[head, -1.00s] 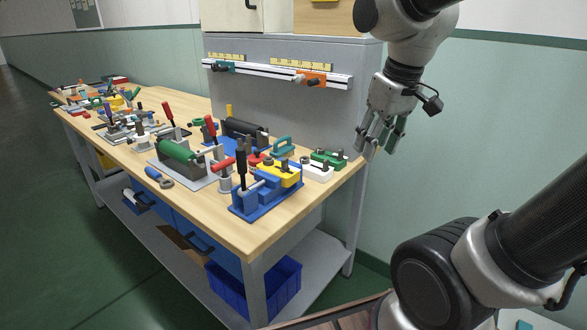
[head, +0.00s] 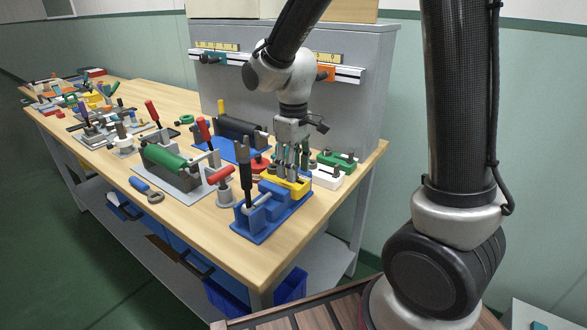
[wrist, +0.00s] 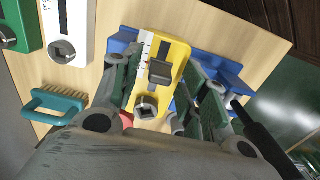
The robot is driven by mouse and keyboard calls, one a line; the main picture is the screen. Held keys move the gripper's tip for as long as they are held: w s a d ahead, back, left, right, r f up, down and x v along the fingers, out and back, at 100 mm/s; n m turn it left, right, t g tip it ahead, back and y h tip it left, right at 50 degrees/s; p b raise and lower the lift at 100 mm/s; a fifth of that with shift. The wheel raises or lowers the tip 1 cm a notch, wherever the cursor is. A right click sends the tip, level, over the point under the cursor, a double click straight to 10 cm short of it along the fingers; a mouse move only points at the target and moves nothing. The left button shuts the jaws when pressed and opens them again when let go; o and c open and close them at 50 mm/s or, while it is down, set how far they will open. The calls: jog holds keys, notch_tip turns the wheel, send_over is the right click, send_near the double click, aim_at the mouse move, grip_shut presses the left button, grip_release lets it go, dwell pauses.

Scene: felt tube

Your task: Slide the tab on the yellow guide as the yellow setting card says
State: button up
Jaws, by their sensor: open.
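The yellow guide (head: 297,186) sits among the blue fixtures at the near right of the bench. In the wrist view the yellow guide (wrist: 176,51) has a dark slot, a raised dark tab (wrist: 161,72) and a pale marked scale (wrist: 144,48) along its left edge. A knob (wrist: 147,106) sits at its lower end. My gripper (head: 291,168) is open above the guide. In the wrist view its fingers (wrist: 158,82) stand either side of the guide and tab, with nothing gripped. Contact cannot be judged. I cannot identify the yellow setting card.
A white guide (wrist: 68,22) and green guide (wrist: 22,22) lie left in the wrist view, with a teal handle (wrist: 56,104) below. A blue base (head: 256,234) with an upright black lever (head: 245,165) stands close by. A green roller (head: 166,160) is farther left.

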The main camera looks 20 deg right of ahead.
jog(key=shift+f, duration=0.45)
grip_shut()
jog(key=shift+s+d, duration=0.35)
jog(key=shift+s, duration=0.1)
grip_release()
jog(key=shift+r, duration=0.1)
notch_tip(320, 180, up, 12)
